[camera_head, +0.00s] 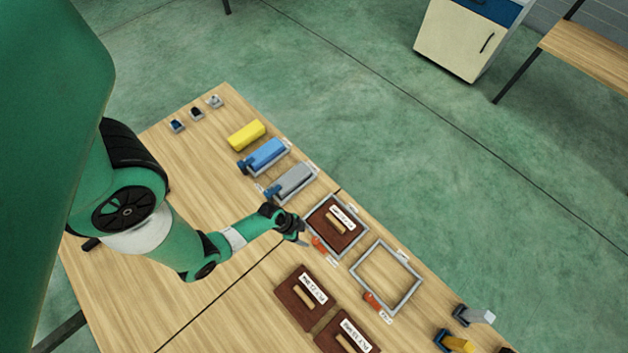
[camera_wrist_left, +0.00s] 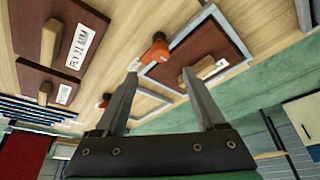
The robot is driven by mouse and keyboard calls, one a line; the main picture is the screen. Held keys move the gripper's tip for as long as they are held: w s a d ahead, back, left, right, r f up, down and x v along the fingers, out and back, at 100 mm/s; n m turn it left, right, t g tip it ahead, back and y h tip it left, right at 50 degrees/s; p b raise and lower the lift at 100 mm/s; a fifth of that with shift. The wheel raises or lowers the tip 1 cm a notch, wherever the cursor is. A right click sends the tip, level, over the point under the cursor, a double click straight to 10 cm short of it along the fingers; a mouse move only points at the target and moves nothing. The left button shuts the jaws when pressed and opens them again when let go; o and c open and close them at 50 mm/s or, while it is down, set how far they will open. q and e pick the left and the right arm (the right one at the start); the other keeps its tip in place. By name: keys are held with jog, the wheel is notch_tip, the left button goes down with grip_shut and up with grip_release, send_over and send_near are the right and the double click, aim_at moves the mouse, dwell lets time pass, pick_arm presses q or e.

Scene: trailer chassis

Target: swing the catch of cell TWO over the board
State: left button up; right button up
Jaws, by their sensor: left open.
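One grey-framed cell (camera_head: 309,221) holds a brown board (camera_head: 326,233) with a wooden handle and a white label. An orange catch (camera_head: 318,243) stands at its near edge and appears to lie beside the board, not across it. The second framed cell (camera_head: 404,301) is empty, with its own orange catch (camera_head: 370,299). The cell labels are too small to read. My left gripper (camera_head: 304,241) is open and empty beside the filled cell's catch. In the left wrist view, that catch (camera_wrist_left: 155,54) shows just beyond and between the fingers (camera_wrist_left: 160,74). My right gripper is not in view.
Two loose brown boards (camera_head: 290,297) with handles lie on the near side of the wooden table (camera_head: 215,310). Blue (camera_head: 266,153), grey (camera_head: 294,180) and yellow (camera_head: 246,135) blocks stand toward the back. More clamp-like parts (camera_head: 460,343) are at the right end.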

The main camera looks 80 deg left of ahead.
aim_at(315, 240)
pick_arm(q)
jog(key=b+x, duration=0.5)
jog(key=x, duration=0.4)
jog(key=shift+c, duration=0.2)
jog(key=shift+r, duration=0.1)
grip_shut()
